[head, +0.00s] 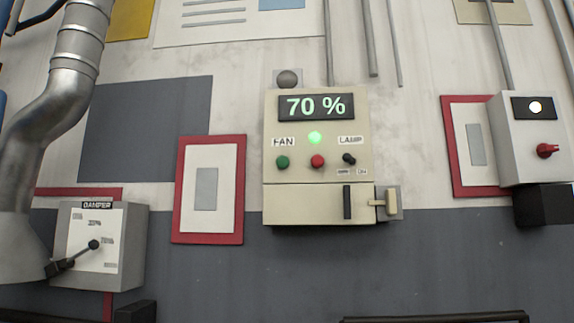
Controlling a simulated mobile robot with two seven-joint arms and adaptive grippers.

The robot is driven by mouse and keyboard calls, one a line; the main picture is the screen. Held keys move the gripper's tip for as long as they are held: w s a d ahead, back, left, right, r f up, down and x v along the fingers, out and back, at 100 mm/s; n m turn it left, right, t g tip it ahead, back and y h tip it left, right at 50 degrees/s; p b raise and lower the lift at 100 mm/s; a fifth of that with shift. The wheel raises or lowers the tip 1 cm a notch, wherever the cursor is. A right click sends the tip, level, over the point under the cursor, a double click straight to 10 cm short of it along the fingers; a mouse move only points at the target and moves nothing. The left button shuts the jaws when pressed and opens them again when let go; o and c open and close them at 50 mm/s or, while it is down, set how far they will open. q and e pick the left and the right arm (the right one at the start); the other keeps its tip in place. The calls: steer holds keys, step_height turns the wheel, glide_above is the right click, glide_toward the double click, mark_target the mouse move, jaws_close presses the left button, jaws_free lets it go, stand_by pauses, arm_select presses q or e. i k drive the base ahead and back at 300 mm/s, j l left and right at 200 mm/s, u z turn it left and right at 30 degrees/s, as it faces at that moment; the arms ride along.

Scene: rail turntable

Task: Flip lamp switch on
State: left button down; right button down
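The lamp switch (349,159) is a small black toggle under the LAMP label on the right side of a cream control box (287,200). Two tiny labels sit below it; the right one looks like "On". The toggle is too small for me to tell which way it is set. A green light (315,137) glows above it, and a display (316,106) reads 70 %. A grey dome (288,78) on top of the box looks unlit. Neither of my grippers is in view.
A green button (282,161) and a red button (317,161) sit left of the switch. A latch (385,202) sticks out at lower right. A damper box (132,245) with a lever is at left; a grey box (512,140) with a red knob is at right.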

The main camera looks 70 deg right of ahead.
mark_target(346, 157)
steer(key=i, duration=0.95)
steer(key=z, duration=1.6)
